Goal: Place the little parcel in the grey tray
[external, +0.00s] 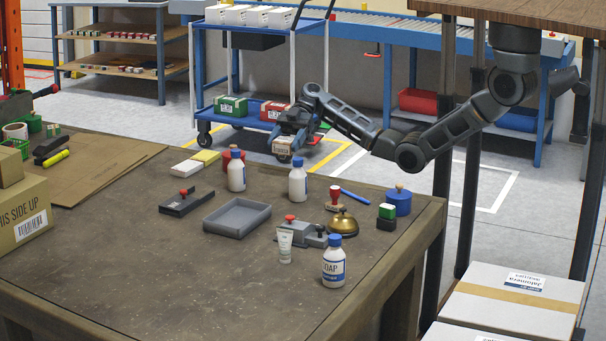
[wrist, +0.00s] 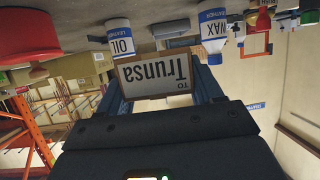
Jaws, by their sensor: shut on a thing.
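The little parcel (external: 282,147) is a small brown box with a white label; in the wrist view the parcel (wrist: 158,77) shows the upside-down word "Trunsa". My gripper (external: 290,138) is shut on it, with a blue finger at each side in the wrist view (wrist: 160,88). In the external view it is held up in the air, beyond the white bottles at the table's back edge. The grey tray (external: 237,216) lies empty on the dark table, nearer the camera and left of my gripper.
Two white bottles (external: 298,183) (external: 237,175) and a red pot stand behind the tray. A black stapler-like tool (external: 181,203) lies left of it.

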